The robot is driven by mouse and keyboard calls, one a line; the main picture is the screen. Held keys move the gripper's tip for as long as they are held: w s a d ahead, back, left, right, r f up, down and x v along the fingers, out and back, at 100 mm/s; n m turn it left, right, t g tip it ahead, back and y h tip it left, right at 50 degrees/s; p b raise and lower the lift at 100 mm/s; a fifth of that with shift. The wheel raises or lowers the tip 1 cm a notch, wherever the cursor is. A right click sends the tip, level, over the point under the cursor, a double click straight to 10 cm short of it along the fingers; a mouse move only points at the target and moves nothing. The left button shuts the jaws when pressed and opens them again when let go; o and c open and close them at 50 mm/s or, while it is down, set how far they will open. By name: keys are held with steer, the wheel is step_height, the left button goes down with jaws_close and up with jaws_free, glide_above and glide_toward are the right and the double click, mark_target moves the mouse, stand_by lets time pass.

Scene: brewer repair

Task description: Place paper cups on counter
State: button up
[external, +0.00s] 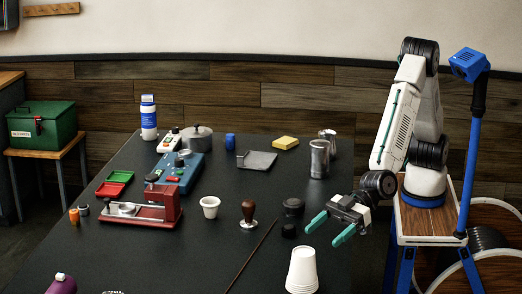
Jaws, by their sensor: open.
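A stack of white paper cups (301,271) stands upside down on the dark counter (190,262) near the front edge of the picture. A single white cup (210,207) stands upright near the middle of the counter. My gripper (329,231) is open and empty, with its two teal fingers pointing left and down. It is above and to the right of the stack, apart from it. The bottom of the stack lies close to the picture's lower edge.
A wooden-handled tamper (248,213), dark round items (292,208) and a thin rod (250,256) lie left of my gripper. A red device (146,208) and a blue device (175,170) stand farther left. Metal canisters (319,159) stand behind. The counter's front left is mostly clear.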

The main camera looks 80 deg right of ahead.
steer(key=w+d+r+m+g+h, duration=0.1)
steer(key=w+d+r, duration=0.2)
steer(key=d, duration=0.5)
steer(key=w+d+r+h, duration=0.15)
steer(key=w+d, duration=0.25)
steer(key=d, duration=0.4)
steer(key=d+r+m+g+h, duration=0.2)
steer(key=d+r+m+h, duration=0.1)
steer(key=d, duration=1.8)
steer(key=s+d+f+m+g+h, duration=0.1)
steer(key=s+d+m+g+h, duration=0.1)
steer(key=s+d, duration=0.9)
steer(key=s+d+f+m+g+h, duration=0.1)
steer(key=s+d+m+g+h, duration=0.2)
steer(key=s+d, duration=0.8)
steer(key=d+m, duration=0.1)
steer(key=d, duration=0.5)
steer(key=shift+d+f+h, duration=0.25)
steer(key=shift+d+h, duration=0.05)
steer(key=shift+h, duration=0.05)
